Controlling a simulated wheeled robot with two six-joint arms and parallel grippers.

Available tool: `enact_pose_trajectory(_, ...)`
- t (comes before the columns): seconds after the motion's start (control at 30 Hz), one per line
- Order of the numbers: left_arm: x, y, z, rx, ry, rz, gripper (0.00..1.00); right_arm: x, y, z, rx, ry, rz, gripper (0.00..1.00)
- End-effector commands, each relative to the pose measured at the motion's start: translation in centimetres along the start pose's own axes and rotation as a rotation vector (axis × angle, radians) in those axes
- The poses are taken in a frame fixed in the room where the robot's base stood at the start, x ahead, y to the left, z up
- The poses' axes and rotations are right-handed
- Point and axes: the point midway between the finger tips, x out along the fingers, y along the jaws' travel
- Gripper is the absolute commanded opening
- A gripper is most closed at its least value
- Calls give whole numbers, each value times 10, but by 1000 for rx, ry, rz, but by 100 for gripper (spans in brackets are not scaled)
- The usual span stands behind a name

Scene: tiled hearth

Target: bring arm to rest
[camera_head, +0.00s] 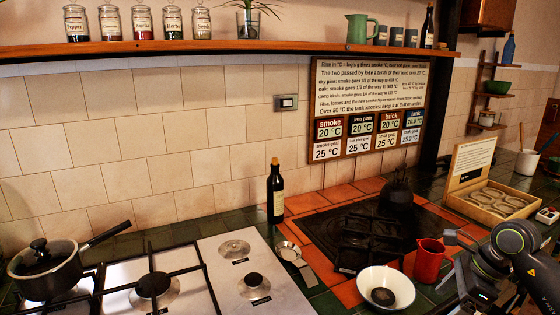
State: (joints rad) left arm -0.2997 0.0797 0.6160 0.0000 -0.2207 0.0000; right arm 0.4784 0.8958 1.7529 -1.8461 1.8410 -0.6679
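My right arm comes in at the lower right. Its gripper (449,260) has two grey fingertips that stand apart, one above the other in the picture. They are just right of a red jug (429,262), near its handle side. I cannot tell whether a finger touches the jug. The jug stands upright on the orange tiles at the right front of the hearth. My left gripper is not in view.
A white bowl (386,288) is left of the jug. A dark kettle (397,192) stands on the black hearth plate (440,232). An open wooden box (487,196) is behind my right arm. A dark bottle (275,197), a steel hob (235,249) and a lidded pan (45,267) are further left.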

Motion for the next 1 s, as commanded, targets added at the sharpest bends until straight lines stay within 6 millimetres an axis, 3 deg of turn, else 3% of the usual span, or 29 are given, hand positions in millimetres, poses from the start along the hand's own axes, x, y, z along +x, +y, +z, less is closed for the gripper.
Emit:
enact_pose_trajectory(0.37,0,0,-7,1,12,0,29,24,19,40,15,-237,25,79)
enact_pose_trajectory(0.67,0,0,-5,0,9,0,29,35,47,92,100,-580,80,79)
enact_pose_trajectory(0.83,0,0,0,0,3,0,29,24,69,131,257,-913,152,79)
enact_pose_trajectory(1.0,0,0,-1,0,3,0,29,-3,78,151,505,-1252,238,79)
